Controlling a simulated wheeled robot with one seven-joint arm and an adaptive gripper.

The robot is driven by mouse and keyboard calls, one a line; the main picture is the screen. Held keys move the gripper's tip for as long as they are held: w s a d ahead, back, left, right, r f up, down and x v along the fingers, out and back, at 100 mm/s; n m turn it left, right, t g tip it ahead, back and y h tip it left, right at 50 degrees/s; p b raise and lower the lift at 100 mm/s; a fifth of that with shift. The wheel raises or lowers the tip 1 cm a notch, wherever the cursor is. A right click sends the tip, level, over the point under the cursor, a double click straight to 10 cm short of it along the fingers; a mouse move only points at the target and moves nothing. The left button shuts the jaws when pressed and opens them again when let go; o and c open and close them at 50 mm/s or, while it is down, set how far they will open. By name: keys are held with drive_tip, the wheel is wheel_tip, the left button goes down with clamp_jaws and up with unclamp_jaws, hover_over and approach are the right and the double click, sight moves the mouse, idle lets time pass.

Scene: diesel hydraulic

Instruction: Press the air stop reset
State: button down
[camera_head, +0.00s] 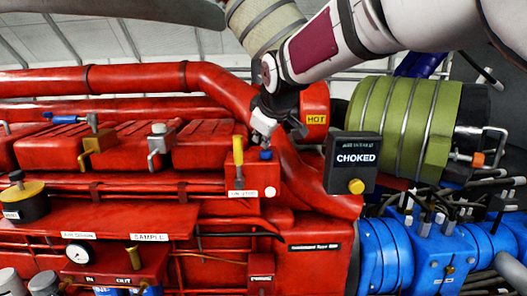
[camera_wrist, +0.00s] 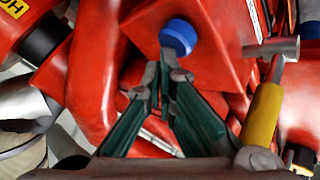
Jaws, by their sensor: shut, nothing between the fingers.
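The air stop is a red box (camera_head: 262,179) with a white label that seems to read "AIR STOP", on the red engine. A blue round button (camera_head: 266,155) sits on its top right; in the wrist view the button (camera_wrist: 178,37) is just beyond the fingertips. A yellow-handled lever (camera_head: 238,164) stands at the box's left and shows at right in the wrist view (camera_wrist: 262,115). My gripper (camera_head: 264,130) is shut and empty, just above the button. Its fingertips (camera_wrist: 165,73) look close to the button; I cannot tell whether they touch.
A black "CHOKED" box (camera_head: 350,150) with a yellow button stands to the right. A red pipe (camera_head: 225,85) with a "HOT" label runs behind my gripper. A grey-handled valve (camera_head: 158,145) stands to the left. Blue machinery (camera_head: 430,250) fills the lower right.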

sight(263, 151)
drive_tip(key=shift+f, duration=0.55)
idle(0.6)
drive_tip(key=shift+r, duration=1.05)
drive_tip(key=shift+r+p, duration=0.8)
drive_tip(key=shift+r, duration=1.75)
